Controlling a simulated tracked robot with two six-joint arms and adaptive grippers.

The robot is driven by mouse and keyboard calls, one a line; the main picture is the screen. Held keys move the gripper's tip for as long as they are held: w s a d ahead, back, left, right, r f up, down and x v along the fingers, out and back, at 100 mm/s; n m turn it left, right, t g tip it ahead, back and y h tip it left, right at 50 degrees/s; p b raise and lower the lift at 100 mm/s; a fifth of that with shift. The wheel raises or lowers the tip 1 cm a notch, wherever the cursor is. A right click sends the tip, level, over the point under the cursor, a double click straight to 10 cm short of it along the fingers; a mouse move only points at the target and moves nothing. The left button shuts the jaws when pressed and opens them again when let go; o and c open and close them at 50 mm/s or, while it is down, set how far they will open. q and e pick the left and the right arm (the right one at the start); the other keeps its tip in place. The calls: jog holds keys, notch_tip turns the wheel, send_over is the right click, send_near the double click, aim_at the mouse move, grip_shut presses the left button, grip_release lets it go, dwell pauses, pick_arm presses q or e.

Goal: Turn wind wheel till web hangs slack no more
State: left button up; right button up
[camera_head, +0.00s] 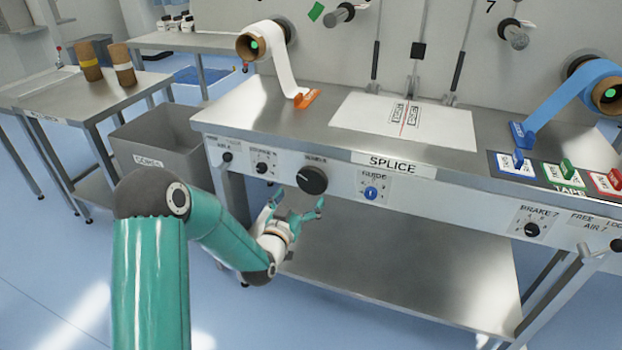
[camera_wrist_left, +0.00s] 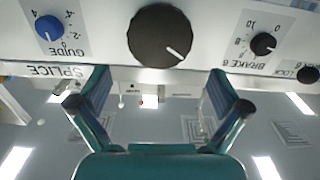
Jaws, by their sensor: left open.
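A large black knob (camera_head: 312,180), likely the wind wheel, sits on the front panel of the splice table; its label is too small to read surely. It also shows in the left wrist view (camera_wrist_left: 160,36) with a white pointer line. My left gripper (camera_head: 298,204) is open and empty, just below and in front of the knob. In the left wrist view its fingers (camera_wrist_left: 158,105) are spread wide, with the knob ahead between them, untouched. A white web (camera_head: 287,65) runs from a brown roll core to an orange clamp (camera_head: 307,99) on the tabletop; I cannot tell its slack.
A blue guide knob (camera_head: 371,193) is right of the black knob, and a small brake knob (camera_head: 262,168) is left. The lower shelf (camera_head: 400,285) lies below. A grey bin (camera_head: 160,155) stands at left. A blue web (camera_head: 575,95) is at right.

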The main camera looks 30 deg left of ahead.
aim_at(311, 181)
pick_arm(q)
jog(key=x, duration=0.7)
jog(key=shift+w+p, duration=0.3)
jog(key=shift+w, duration=0.05)
